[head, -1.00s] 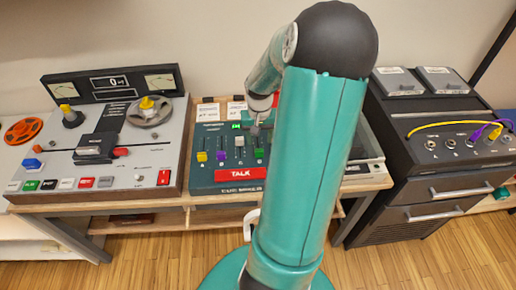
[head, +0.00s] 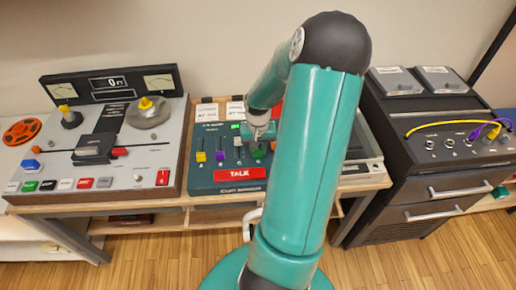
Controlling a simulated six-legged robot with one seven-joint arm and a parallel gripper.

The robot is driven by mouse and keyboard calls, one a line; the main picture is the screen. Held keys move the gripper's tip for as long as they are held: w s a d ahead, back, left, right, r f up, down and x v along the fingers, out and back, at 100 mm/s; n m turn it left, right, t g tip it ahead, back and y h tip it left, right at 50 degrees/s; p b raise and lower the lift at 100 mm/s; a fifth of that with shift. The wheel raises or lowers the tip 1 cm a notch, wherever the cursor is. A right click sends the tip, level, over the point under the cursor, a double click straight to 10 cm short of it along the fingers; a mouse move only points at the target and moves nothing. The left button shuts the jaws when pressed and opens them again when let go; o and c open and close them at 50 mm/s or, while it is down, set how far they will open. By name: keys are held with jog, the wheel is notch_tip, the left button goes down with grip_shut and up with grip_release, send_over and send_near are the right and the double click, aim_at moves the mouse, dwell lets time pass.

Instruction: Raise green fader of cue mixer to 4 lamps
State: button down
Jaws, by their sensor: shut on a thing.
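The cue mixer (head: 228,188) is a dark teal panel on the bench with a red TALK button (head: 240,174) at its front. Its faders stand in a row: yellow (head: 201,157), purple (head: 219,157), white (head: 238,153) and, furthest right, green (head: 257,153). The green fader sits low in its slot. My gripper (head: 259,144) points down over the green fader and is shut on it; the fingertips are small and partly hidden by the wrist. My arm hides the right part of the mixer. I cannot make out the fader's lamps.
A tape deck (head: 172,165) with reels and buttons stands close on the left. A black cabinet (head: 385,170) with patch cables and drawers stands on the right. Two white labelled cards (head: 207,112) stand behind the mixer. The wall is close behind the bench.

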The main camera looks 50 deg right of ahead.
jog(key=w+d, duration=0.2)
jog(key=d, duration=0.1)
jog(key=w+d, duration=0.3)
jog(key=shift+w+d, duration=0.1)
jog(key=shift+w, duration=0.1)
jog(key=c, duration=1.1)
grip_release()
jog(key=shift+r, duration=0.15)
notch_tip(320, 180, up, 14)
jog(key=shift+f, duration=0.2)
